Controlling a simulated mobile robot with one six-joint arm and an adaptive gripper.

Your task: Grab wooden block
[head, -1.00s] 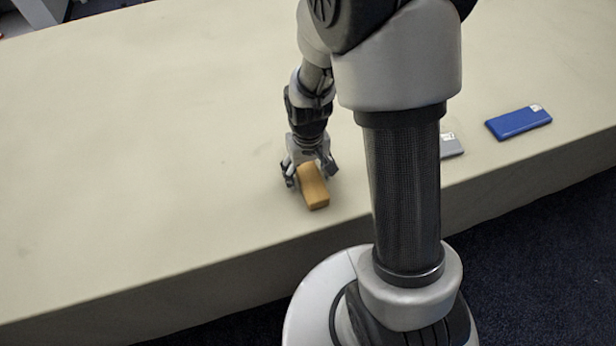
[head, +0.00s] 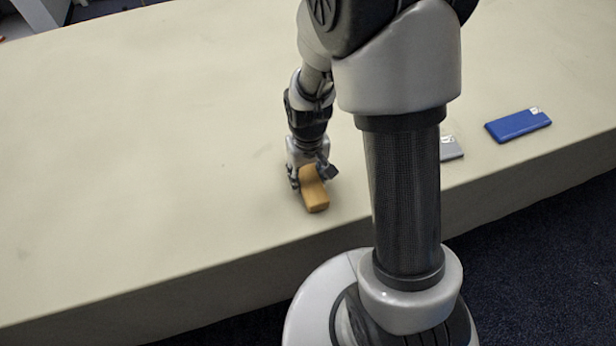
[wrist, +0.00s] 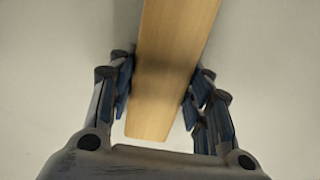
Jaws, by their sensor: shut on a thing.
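The wooden block (head: 315,194) is a light brown oblong on the cloth table, near its front edge. It also fills the upper middle of the wrist view (wrist: 172,62), slightly tilted. My gripper (head: 314,173) reaches down over the block's far end, with one finger on each side. In the wrist view the fingers of my gripper (wrist: 160,95) are shut on the block's two long sides. The block's near end shows between the fingers. I cannot see any gap under the block.
A blue box-like thing (head: 518,124) lies on the table (head: 150,150) at the right. A grey flat thing (head: 451,148) is partly hidden behind my arm column. The table's left and middle are clear. Its front edge drops to a dark floor.

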